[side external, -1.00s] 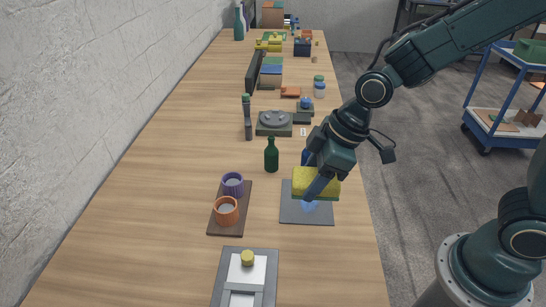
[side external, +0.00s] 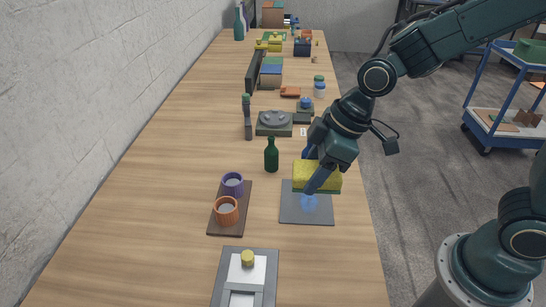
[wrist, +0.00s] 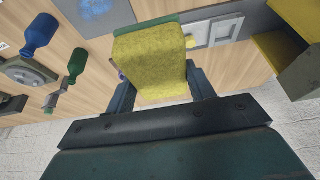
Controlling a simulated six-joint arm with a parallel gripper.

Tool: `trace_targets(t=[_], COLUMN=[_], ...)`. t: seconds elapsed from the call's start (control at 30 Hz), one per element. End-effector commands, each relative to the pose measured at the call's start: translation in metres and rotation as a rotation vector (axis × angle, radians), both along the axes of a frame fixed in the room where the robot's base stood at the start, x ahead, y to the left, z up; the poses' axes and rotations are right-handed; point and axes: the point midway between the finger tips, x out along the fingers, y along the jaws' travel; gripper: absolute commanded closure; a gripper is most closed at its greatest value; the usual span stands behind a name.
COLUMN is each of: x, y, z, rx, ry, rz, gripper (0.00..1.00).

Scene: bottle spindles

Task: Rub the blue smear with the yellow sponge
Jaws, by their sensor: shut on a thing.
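The yellow sponge (side external: 325,172) has a green pad on its underside. My gripper (side external: 314,174) is shut on it, with one finger on its near side. In the wrist view the sponge (wrist: 150,62) sits between the two fingers. The blue smear (side external: 309,203) lies on a grey plate (side external: 290,215) on the table. The sponge covers the far part of the plate in the side view, and the smear shows just below it. I cannot tell whether the sponge touches the plate. Part of the smear (wrist: 98,6) shows at the wrist view's top edge.
A green bottle (side external: 271,158) stands left of the plate. A brown board (side external: 222,207) with a purple cup (side external: 232,184) and an orange cup (side external: 227,211) lies further left. A grey fixture (side external: 229,282) is nearer. Bare table lies right of the plate.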

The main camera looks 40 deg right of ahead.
Motion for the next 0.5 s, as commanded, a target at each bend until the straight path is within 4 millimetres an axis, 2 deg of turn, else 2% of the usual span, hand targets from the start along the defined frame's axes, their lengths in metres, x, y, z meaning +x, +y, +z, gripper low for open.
trace_targets(t=[0.27,0.5], x=[0.007,0.025], y=[-0.004,-0.017], z=[-0.012,-0.045], rx=[0.000,-0.001], ry=[0.013,0.034], rz=[-0.077,-0.304], gripper=[0.65,0.65])
